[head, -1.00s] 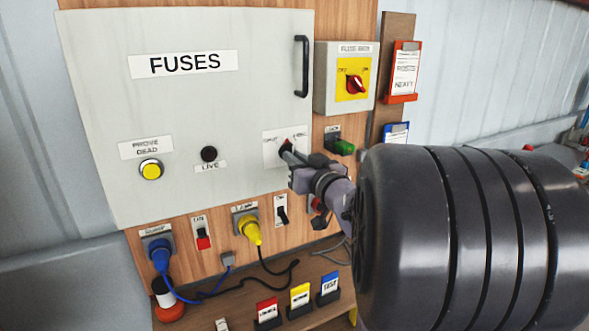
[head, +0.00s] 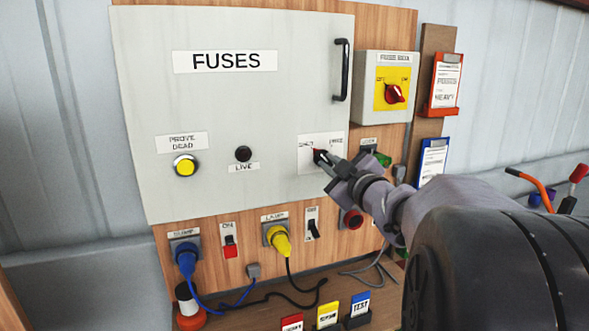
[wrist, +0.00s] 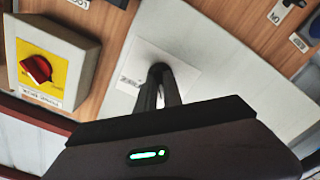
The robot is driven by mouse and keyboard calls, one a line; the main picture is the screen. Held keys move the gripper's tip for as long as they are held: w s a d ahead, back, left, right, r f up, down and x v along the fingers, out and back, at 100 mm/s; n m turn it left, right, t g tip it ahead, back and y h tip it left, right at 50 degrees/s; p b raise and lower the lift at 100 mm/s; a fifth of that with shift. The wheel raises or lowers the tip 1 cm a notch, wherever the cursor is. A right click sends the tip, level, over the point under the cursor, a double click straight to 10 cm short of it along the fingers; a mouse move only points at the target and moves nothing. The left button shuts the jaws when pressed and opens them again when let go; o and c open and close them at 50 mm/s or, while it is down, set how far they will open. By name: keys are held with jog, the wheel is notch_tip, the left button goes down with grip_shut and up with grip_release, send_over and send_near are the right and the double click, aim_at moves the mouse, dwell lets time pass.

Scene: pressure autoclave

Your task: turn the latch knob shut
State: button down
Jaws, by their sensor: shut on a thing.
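The latch knob (head: 317,154) is small and dark with a bit of red showing. It sits on a white label plate (head: 308,169) at the lower right of the grey FUSES door (head: 230,110). My gripper (head: 328,160) reaches in from the right and its fingertips are shut on the knob, hiding most of it. The red points toward the upper-left marking of the plate; the small lettering is hard to read. In the wrist view my gripper's dark fingers (wrist: 159,84) meet the plate (wrist: 180,82), and the knob is hidden between the tips.
A grey box with a red rotary switch (head: 395,94) is right of the door. A black door handle (head: 342,70) is above the knob. Below are a yellow plug (head: 280,241), a blue plug (head: 187,260) and cables. A green part (head: 383,158) sits close beside my gripper.

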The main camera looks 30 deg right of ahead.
jog(key=shift+n, duration=0.5)
jog(key=c, duration=1.5)
grip_release()
jog(key=p+v, duration=0.4)
jog(key=v, duration=1.3)
jog(key=shift+s, duration=0.2)
